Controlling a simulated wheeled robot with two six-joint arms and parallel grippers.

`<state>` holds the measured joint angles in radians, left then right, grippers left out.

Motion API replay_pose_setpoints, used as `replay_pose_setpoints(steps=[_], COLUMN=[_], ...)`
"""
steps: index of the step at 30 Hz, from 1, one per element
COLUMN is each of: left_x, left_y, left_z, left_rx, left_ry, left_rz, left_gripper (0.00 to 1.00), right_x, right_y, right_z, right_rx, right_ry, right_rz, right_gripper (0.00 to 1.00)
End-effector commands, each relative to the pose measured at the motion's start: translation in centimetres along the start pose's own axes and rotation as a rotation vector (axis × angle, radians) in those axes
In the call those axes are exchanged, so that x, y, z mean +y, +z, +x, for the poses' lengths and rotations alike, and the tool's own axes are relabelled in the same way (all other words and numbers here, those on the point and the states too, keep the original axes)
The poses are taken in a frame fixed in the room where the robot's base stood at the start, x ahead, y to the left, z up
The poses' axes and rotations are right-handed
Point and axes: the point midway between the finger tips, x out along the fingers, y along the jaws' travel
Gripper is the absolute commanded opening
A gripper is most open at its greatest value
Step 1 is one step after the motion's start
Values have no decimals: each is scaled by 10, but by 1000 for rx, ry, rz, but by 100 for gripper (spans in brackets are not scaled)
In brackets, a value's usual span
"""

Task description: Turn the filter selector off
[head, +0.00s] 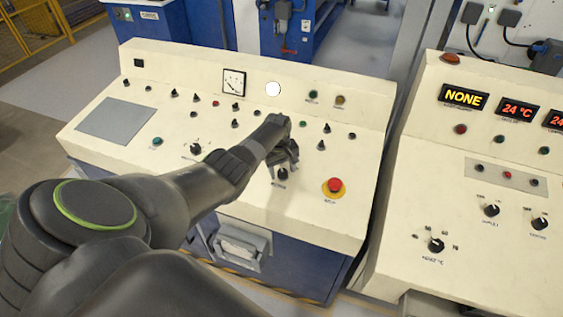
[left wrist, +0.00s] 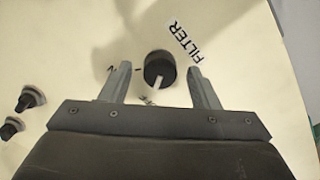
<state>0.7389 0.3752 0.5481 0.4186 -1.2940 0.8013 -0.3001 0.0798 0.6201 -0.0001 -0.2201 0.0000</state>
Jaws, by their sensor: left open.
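The filter selector is a round black knob (left wrist: 158,64) on the cream panel, beside a label reading FILTER (left wrist: 186,42). Its white pointer line points down in the left wrist view, toward partly hidden lettering; an "N" mark shows at its left. In the head view the knob (head: 283,174) sits just below the gripper. My left gripper (left wrist: 158,72) is open, one finger on each side of the knob, with gaps visible on both sides. It also shows in the head view (head: 287,157). Whether the fingertips touch the panel cannot be told. My right gripper is not in view.
A red emergency button (head: 334,185) on a yellow base is right of the knob. Several small black switches and a white gauge (head: 234,82) are farther back. A second console (head: 470,200) with displays stands at right. Two dark knobs (left wrist: 30,97) lie left in the wrist view.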

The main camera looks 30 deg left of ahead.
Motion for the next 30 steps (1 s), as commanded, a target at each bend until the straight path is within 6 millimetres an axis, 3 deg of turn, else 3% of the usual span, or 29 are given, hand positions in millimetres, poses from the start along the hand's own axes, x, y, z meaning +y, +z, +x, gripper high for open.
replay_pose_setpoints(steps=[11, 30], left_x=[0, 0], left_y=[0, -1], left_z=[-31, -147], left_rx=[2, 5], left_ry=[2, 3], left_rz=[2, 1], left_gripper=[55, 55], right_x=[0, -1], right_y=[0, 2], right_z=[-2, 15], right_rx=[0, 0], right_ry=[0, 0], right_rz=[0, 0], right_gripper=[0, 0])
